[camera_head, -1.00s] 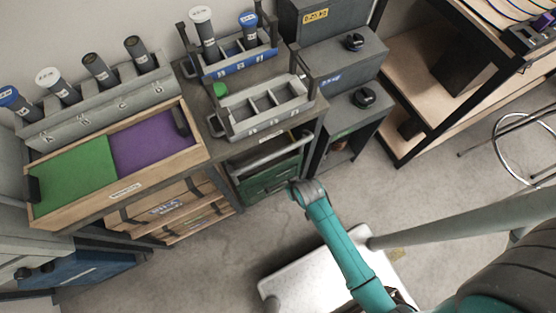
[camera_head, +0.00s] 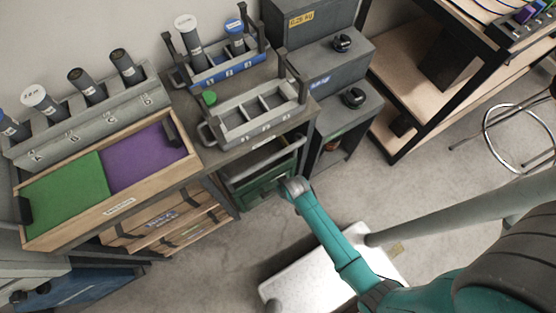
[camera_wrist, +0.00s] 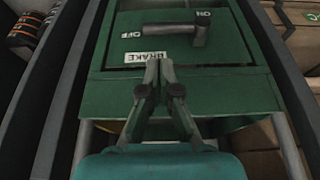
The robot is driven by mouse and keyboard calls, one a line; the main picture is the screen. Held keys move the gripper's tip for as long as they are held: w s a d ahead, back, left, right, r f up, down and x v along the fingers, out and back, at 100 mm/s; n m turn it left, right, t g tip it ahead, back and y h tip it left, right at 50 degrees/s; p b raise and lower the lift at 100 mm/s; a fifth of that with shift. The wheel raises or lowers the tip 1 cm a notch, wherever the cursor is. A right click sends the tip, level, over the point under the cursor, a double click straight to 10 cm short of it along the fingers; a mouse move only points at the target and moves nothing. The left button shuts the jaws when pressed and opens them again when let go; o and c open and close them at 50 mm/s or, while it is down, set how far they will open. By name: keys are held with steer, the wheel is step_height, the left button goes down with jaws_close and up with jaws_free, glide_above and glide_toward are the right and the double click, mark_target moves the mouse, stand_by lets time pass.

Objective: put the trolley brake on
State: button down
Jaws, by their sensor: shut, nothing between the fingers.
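The trolley's green front panel (camera_wrist: 215,88) fills the middle of the wrist view. It carries a grey brake lever (camera_wrist: 168,29) lying level, its left end near the OFF mark and its thicker right end just below the ON mark. I cannot tell which end is the pivot. A white BRAKE label (camera_wrist: 146,57) sits under the lever. My gripper (camera_wrist: 159,65) is shut and empty, its tips in front of the panel just below the lever, apart from it. In the head view the green trolley (camera_head: 262,185) stands beyond my arm's end; the lever cannot be made out there.
A bench with a grey compartment tray (camera_head: 257,132) is above the trolley. A wooden case with green and purple mats (camera_head: 60,195) stands left. Grey cabinets (camera_head: 345,105) stand right. Dark rails flank the panel in the wrist view.

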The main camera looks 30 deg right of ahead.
mark_target(273, 191)
steer(key=x, duration=0.8)
steer(key=shift+s+f, duration=0.25)
